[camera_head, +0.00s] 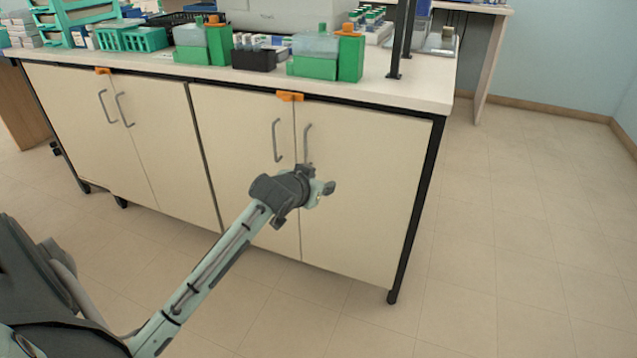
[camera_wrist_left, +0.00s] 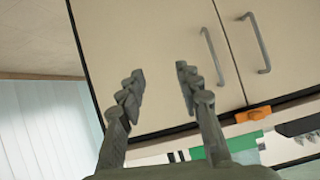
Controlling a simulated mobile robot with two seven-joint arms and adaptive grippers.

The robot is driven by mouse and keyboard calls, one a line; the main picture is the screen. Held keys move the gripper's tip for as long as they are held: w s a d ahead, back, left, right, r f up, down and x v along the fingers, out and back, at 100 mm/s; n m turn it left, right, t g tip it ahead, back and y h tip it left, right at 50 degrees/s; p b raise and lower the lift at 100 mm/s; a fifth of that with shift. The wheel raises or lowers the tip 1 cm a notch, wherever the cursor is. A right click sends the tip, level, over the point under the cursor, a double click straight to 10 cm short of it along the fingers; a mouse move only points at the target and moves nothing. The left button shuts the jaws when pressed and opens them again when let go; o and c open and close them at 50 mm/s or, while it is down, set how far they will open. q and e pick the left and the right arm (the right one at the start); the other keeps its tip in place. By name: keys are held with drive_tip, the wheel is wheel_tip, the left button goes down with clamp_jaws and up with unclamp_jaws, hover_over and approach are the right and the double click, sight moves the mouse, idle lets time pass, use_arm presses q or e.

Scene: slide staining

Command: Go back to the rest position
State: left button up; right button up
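My left arm reaches in from the lower left in the head view. My left gripper (camera_head: 322,189) is in front of the cabinet doors, just below their handles in the picture, and I cannot tell its exact distance from them. In the left wrist view, my left gripper (camera_wrist_left: 160,78) has its two dark fingers well apart with nothing between them. Behind them is a cream cabinet door (camera_wrist_left: 150,35). My right gripper is in neither view.
The cabinet (camera_head: 362,200) stands under a bench top (camera_head: 425,88) carrying green racks (camera_head: 313,67), a green box (camera_head: 350,58) and a black rack (camera_head: 253,60). Orange latches (camera_head: 290,97) sit at its upper edge. Bare tiled floor (camera_head: 530,240) lies to the right.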

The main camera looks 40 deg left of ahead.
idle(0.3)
use_arm(q)
drive_tip(key=s+d+f+m+g, duration=0.1)
drive_tip(key=s+d+f+g, duration=0.2)
drive_tip(key=s+f, duration=0.6)
drive_tip(key=s+d+f+m+g+h, duration=0.1)
drive_tip(key=s+d+f, duration=0.3)
drive_tip(key=s+f, duration=0.6)
drive_tip(key=s+d+f+g, duration=0.4)
drive_tip(key=s+f, duration=0.6)
drive_tip(key=f, duration=0.6)
drive_tip(key=shift+s+d+m+g+h, duration=0.2)
drive_tip(key=shift+m+g+h, duration=0.1)
drive_tip(key=shift+m, duration=0.1)
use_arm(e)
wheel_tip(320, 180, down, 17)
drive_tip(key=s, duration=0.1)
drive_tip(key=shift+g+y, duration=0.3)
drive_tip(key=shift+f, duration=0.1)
